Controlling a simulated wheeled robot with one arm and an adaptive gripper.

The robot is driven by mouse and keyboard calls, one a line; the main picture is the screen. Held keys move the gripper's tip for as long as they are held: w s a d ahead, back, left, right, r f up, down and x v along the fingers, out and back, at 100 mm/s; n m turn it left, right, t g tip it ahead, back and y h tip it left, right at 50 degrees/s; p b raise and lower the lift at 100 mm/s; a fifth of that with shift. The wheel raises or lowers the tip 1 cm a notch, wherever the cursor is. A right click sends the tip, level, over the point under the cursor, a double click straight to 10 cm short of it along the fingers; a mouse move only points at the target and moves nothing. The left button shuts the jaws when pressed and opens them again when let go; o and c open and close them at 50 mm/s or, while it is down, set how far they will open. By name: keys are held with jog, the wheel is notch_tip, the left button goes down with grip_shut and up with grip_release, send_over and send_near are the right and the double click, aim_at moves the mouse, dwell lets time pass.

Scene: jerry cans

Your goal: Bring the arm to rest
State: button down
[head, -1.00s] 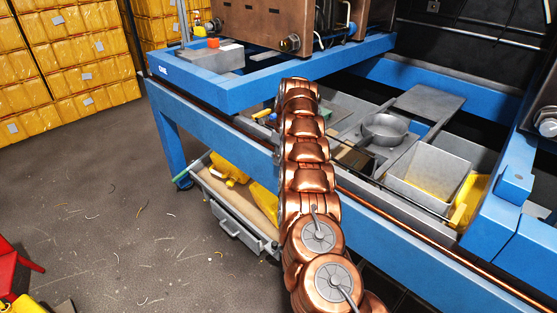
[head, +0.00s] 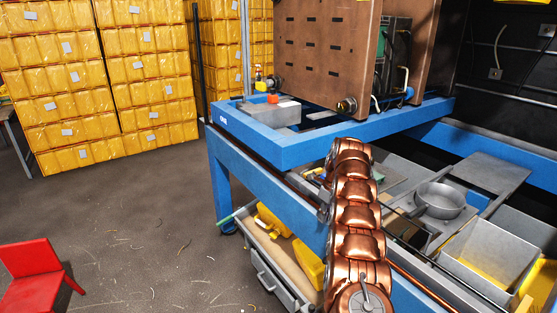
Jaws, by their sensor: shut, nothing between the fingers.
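My copper-coloured arm (head: 357,225) rises from the bottom edge of the head view, right of the middle, its joints stacked one above the other. Its upper end stands in front of the blue-framed workbench (head: 235,165). My gripper cannot be made out in this view, so its fingers are hidden or out of frame. A yellow jerry can (head: 308,262) and another yellow piece (head: 272,222) lie in the low cart under the bench, left of my arm.
Stacked yellow packs (head: 155,75) fill the back left. A red chair (head: 35,275) stands at the lower left. Metal bowl (head: 440,200) and grey bin (head: 490,262) sit in the bench at right. The grey floor (head: 150,220) between chair and bench is mostly clear, with scattered shavings.

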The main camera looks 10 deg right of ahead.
jog(key=s+a+r+n, duration=0.4)
jog(key=s+r+n, duration=0.1)
jog(key=s, duration=0.3)
jog(key=s+a+r+n+g, duration=0.1)
jog(key=s+a+r+n, duration=0.3)
jog(key=s+r+n, duration=0.25)
jog(key=s+a+r+n, duration=0.4)
jog(key=s+r+n, duration=0.1)
jog(key=s, duration=0.4)
jog(key=s+d+f+n, duration=0.1)
jog(key=s+n, duration=0.3)
jog(key=s, duration=0.7)
jog(key=s+d+f+n+h+b, duration=0.1)
jog(key=s+n, duration=0.3)
jog(key=s, duration=0.7)
jog(key=s+d+f+n+g+h, duration=0.1)
jog(key=s+d+f+n, duration=0.1)
jog(key=s, duration=0.9)
jog(key=shift+s+f+n, duration=0.3)
jog(key=shift+f+n, duration=0.45)
jog(key=shift+n, duration=0.4)
